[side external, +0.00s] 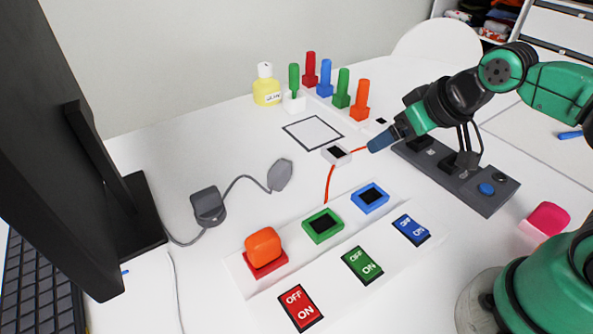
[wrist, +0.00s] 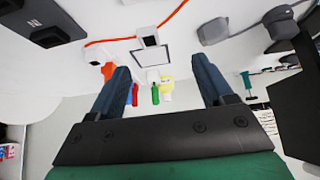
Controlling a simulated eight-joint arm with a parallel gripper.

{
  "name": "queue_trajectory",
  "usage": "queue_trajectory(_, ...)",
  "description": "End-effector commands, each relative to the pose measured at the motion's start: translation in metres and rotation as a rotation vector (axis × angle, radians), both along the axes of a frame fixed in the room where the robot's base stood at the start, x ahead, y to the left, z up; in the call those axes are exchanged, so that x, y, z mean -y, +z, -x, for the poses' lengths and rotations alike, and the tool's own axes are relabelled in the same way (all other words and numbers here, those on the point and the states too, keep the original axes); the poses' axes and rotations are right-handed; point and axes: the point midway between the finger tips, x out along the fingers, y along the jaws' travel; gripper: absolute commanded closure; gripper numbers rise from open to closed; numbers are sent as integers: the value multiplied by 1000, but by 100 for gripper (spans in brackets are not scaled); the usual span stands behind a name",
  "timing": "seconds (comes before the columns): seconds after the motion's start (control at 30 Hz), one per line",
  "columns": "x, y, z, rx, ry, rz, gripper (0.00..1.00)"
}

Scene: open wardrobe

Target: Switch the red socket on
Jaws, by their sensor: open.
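The red switch (side external: 301,306), marked OFF and ON, lies at the front of a white panel (side external: 331,279) in the side view. Which half is pressed I cannot tell. Behind it is the red socket (side external: 265,270), with an orange block (side external: 263,244) seated on it. The green switch (side external: 362,265) and blue switch (side external: 411,230) lie to the right in the same row. My gripper (side external: 374,147) is up and right of the panel, far from the red switch. In the wrist view my gripper (wrist: 160,66) is open and empty between two blue-grey fingers. The wrist view does not show the panel.
A white box with a red cord (side external: 336,154) is near my gripper. A dark power strip (side external: 458,176) lies beneath my arm. Colored pegs (side external: 326,78) and a yellow bottle (side external: 266,87) stand behind. A monitor (side external: 70,130) is left, a pink block (side external: 547,219) right.

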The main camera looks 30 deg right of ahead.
Motion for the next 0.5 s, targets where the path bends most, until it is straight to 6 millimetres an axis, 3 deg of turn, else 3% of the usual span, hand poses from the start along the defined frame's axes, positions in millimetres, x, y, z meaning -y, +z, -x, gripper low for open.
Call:
queue_trajectory(0.03, -1, 0, 0, -1, 4, 1, 42)
queue_trajectory(0.13, -11, 2, 0, -23, 76, 14, 70)
queue_trajectory(0.23, -39, 6, 3, -81, 269, 51, 99)
queue_trajectory(0.5, -139, 27, 44, -247, 1094, 181, 100)
